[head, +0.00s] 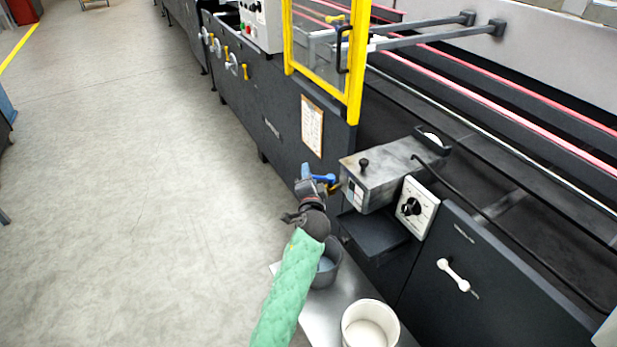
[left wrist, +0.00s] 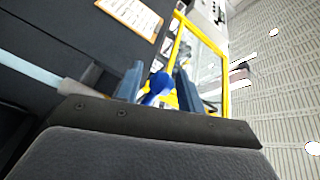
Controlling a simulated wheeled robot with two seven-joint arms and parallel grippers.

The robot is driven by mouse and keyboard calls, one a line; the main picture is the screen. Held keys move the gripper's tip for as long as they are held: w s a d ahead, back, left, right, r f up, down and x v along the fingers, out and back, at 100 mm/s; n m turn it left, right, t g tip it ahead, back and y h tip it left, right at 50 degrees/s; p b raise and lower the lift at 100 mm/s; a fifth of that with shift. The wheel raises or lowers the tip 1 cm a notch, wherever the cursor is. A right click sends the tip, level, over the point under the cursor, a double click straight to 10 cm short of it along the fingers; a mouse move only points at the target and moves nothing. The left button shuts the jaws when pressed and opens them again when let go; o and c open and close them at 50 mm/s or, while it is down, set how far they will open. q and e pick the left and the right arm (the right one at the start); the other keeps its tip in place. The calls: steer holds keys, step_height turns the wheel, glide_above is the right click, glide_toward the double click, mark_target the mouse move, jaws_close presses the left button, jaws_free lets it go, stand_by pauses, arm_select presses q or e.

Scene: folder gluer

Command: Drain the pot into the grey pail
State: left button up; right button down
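The glue pot (head: 385,168) is a grey metal box with a black knob on its lid, mounted on the machine's side. A brass drain valve (head: 334,188) with a blue handle (head: 324,178) sticks out of its left end. The grey pail (head: 330,272) stands below, partly hidden by my left arm. My left gripper (head: 308,180) is at the valve. In the left wrist view its fingers (left wrist: 158,86) are apart, with the blue handle (left wrist: 160,80) showing between them; contact cannot be told. My right gripper is not in view.
A white bucket (head: 369,326) stands near the pail on a metal plate (head: 318,312). A dial box (head: 415,207) is right of the pot, and a dark shelf (head: 377,238) juts out below it. A yellow-framed guard (head: 357,65) rises behind. The floor at left is clear.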

arm_select(q)
steer(key=shift+s, duration=0.1)
steer(key=s, duration=0.2)
steer(key=s+b, duration=0.1)
steer(key=s, duration=0.4)
steer(key=shift+s+d, duration=0.3)
steer(key=shift+d, duration=0.1)
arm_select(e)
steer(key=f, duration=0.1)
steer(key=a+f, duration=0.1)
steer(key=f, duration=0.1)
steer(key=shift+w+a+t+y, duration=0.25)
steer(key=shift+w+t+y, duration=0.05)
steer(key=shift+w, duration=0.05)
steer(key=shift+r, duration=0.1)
